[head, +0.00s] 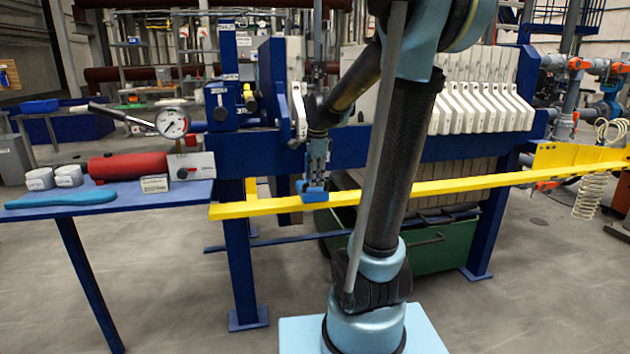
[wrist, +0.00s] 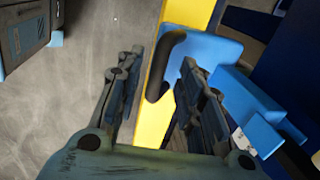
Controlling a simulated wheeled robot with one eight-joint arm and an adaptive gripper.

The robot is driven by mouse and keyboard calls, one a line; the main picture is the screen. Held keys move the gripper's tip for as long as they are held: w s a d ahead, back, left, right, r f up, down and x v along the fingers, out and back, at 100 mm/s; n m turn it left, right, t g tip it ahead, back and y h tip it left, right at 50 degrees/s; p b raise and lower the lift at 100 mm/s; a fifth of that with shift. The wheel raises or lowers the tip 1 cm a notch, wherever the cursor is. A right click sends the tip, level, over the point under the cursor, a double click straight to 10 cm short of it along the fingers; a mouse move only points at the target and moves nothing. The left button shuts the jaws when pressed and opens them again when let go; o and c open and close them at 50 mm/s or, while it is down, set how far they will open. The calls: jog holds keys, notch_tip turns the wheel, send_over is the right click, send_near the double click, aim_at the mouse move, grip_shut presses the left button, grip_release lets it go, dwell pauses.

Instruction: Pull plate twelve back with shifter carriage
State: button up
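The shifter carriage is a small blue block (head: 313,192) on the yellow rail at the front of the press. In the wrist view its blue body (wrist: 205,45) carries a black curved handle (wrist: 166,62). My gripper (head: 318,175) points down just above the carriage. In the wrist view its two fingers (wrist: 162,60) are apart, with the handle showing between their tips; I cannot tell whether they touch it. White filter plates (head: 485,105) stand in a row at the right of the press. No number is readable, so plate twelve cannot be picked out.
The yellow rail (head: 450,187) runs along the press front. A single white plate edge (head: 299,110) shows at the left end. My arm hides the middle of the press.

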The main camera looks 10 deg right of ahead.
notch_tip(320, 180, up, 11)
jog(key=s, duration=0.1)
jog(key=shift+s+f, duration=0.15)
jog(key=shift+s, duration=0.25)
jog(key=shift+s+d, duration=0.1)
jog(key=s+d+f+n, duration=0.2)
jog(key=s+f+n, duration=0.6)
jog(key=s+f, duration=0.3)
jog(key=s+d+f+n, duration=0.3)
jog(key=s+f+n, duration=0.5)
jog(key=s, duration=0.5)
notch_tip(320, 180, down, 3)
jog(key=shift+s+d+r+n, duration=0.15)
jog(key=shift+s+n, duration=0.25)
jog(key=shift+w, duration=0.1)
jog(key=shift+w+f, duration=0.2)
jog(key=shift+w, duration=0.15)
